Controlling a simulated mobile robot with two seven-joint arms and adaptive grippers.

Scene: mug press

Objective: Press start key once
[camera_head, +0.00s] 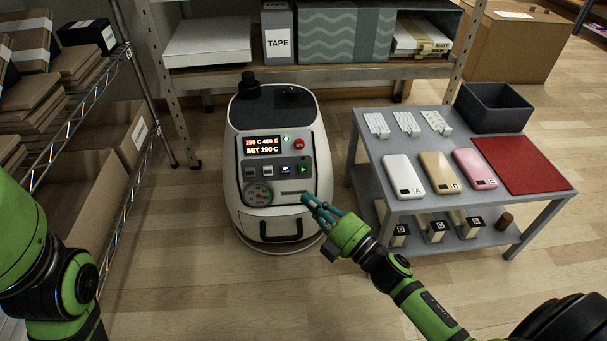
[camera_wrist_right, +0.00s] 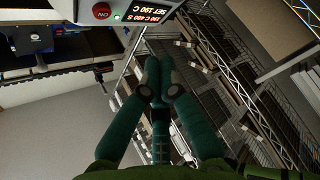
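The white mug press (camera_head: 279,160) stands on the floor with a dark front panel. Its lit display (camera_head: 263,145) reads 190 C 480 S and SET 190 C. The start key (camera_head: 303,169), with a green triangle, is at the right end of a key row. My right gripper (camera_head: 308,200) appears below this key, at the panel's lower right. In the right wrist view its fingertips (camera_wrist_right: 158,66) are together with nothing between them. The gap between fingertips and panel cannot be judged. My left arm (camera_head: 50,270) shows at the lower left; its gripper is out of view.
A red ON button (camera_head: 299,144) and a gauge (camera_head: 258,194) are also on the panel. A grey table (camera_head: 404,208) with phone-like items and a dark bin (camera_head: 494,107) stands right. Shelves flank the press behind and left. The floor in front is clear.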

